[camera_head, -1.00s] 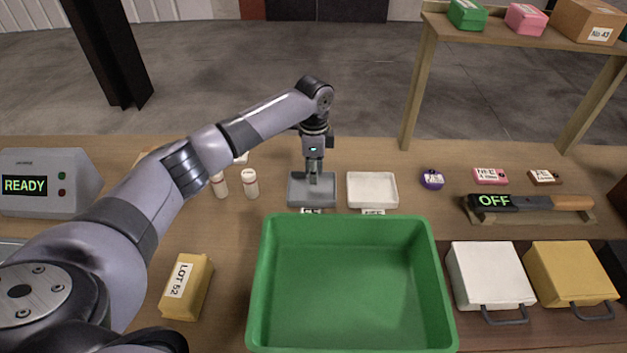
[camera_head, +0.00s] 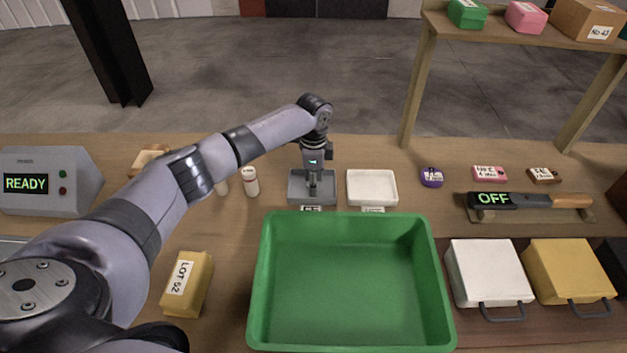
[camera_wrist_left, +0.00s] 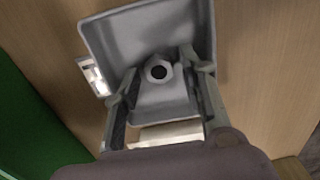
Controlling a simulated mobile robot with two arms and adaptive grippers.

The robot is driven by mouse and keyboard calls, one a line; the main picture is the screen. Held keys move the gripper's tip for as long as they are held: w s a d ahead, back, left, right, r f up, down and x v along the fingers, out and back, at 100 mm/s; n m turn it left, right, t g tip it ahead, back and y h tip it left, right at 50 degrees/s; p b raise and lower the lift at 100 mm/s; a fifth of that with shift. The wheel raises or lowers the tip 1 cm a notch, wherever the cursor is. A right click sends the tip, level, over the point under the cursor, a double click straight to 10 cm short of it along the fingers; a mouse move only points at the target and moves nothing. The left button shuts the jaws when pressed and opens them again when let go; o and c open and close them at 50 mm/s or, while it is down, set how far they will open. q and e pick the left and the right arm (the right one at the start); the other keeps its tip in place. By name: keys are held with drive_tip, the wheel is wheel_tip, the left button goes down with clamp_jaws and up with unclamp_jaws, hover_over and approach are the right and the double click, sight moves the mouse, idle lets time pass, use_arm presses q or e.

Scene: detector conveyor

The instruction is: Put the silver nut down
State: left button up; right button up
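The silver nut (camera_wrist_left: 158,70), a hex ring with a dark hole, lies on the grey tray (camera_wrist_left: 108,38) in the left wrist view. My left gripper (camera_wrist_left: 157,64) has its fingers spread on either side of the nut, with a gap visible between them and it. In the head view the left gripper (camera_head: 313,192) points down into the grey tray (camera_head: 296,192); the nut cannot be made out there. My right gripper is not in view.
A white tray (camera_head: 372,187) stands just right of the grey tray. A large green bin (camera_head: 258,285) is in front. Two white bottles, one at the near right of the pair (camera_head: 250,182), stand to the left. A yellow LOT 52 block (camera_head: 188,284) lies nearer.

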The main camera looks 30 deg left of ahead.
use_arm(q)
drive_tip(key=shift+r, duration=0.1)
wheel_tip(320, 180, up, 12)
drive_tip(key=b, duration=0.2)
idle(0.5)
